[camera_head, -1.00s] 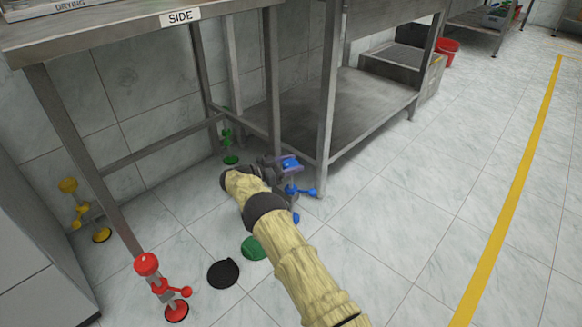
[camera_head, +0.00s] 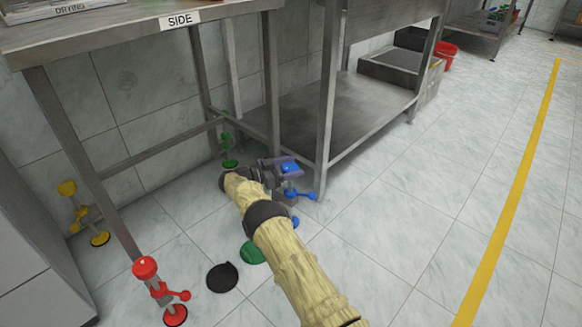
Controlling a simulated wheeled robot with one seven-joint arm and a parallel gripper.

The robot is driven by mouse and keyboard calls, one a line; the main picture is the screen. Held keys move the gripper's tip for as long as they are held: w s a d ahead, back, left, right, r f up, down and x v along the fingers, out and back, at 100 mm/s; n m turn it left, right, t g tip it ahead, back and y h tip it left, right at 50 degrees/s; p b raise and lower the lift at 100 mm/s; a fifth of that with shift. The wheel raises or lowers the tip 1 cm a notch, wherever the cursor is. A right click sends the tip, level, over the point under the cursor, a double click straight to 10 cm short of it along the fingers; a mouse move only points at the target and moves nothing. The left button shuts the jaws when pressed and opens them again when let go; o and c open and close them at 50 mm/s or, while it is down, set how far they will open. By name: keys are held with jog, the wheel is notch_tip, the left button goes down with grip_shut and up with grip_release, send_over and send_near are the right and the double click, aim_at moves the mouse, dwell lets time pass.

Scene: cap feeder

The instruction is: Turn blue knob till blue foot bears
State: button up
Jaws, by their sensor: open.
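The blue knob (camera_head: 290,168) is at the top of the blue foot assembly, by the near right leg of the table marked SIDE. A blue side handle (camera_head: 303,195) sticks out to the right below it. The blue foot (camera_head: 294,222) shows only in part behind my arm; I cannot tell whether it touches the floor. My gripper (camera_head: 285,166) is at the blue knob, its jaws open around or beside it; the small view does not show whether they touch it.
Red (camera_head: 146,268), yellow (camera_head: 67,188) and green (camera_head: 226,140) feet stand at the other legs. A black disc (camera_head: 222,277) and a green disc (camera_head: 252,253) lie on the floor. A lower-shelf bench (camera_head: 340,120) stands close right. The floor farther right is clear.

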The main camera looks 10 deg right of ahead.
jog(key=shift+a+r+n+t+y+p, duration=0.15)
jog(key=shift+n+t+y+p, duration=0.15)
jog(key=shift+n+t+p, duration=0.75)
jog(key=shift+n+t+y+p, duration=0.4)
jog(key=shift+t+p, duration=0.25)
jog(key=shift+t, duration=0.3)
